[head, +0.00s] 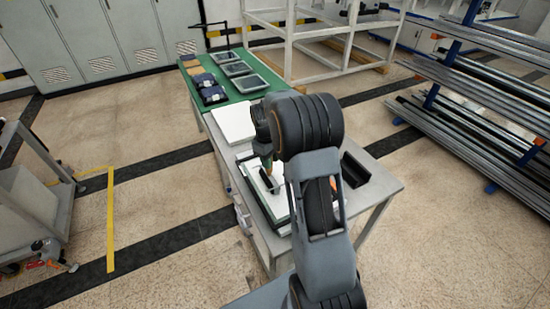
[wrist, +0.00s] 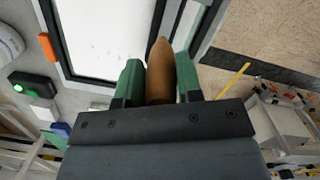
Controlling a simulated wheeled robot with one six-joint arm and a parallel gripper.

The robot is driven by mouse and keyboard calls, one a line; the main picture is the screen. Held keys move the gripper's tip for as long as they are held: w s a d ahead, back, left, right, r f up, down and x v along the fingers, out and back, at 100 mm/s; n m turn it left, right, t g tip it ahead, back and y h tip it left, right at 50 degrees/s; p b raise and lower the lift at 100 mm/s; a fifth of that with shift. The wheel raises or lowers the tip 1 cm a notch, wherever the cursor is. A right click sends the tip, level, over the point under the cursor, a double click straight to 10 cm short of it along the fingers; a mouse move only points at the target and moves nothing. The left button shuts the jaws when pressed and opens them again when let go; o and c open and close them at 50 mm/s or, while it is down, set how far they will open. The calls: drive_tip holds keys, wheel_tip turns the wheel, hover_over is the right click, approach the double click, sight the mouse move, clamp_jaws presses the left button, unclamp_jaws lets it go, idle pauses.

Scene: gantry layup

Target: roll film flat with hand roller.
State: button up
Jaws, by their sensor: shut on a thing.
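My gripper (wrist: 158,70) is shut on a brown, tapered handle (wrist: 160,80), held between its two green fingers. The handle looks like that of the hand roller; the roller's drum cannot be made out in the wrist view. In the head view my gripper (head: 267,166) is over the near part of the bench, low above a white sheet (head: 275,206) in a dark frame. The sheet, seemingly the film, also shows in the wrist view (wrist: 105,38) with its dark border. My arm hides part of it. I cannot tell whether the roller touches it.
A white panel (head: 232,122) lies farther along the bench. Beyond it a green mat (head: 205,79) holds several framed panels and dark items. A black tray (head: 355,169) is at the right. A black device with a green light (wrist: 34,84) lies beside the frame. Racks with long bars (head: 480,100) stand right.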

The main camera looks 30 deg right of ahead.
drive_tip(key=shift+a+f, duration=0.1)
drive_tip(key=shift+a, duration=0.3)
drive_tip(key=shift+r+p, duration=1.9)
drive_tip(key=shift+r, duration=0.7)
drive_tip(key=shift+d, duration=0.15)
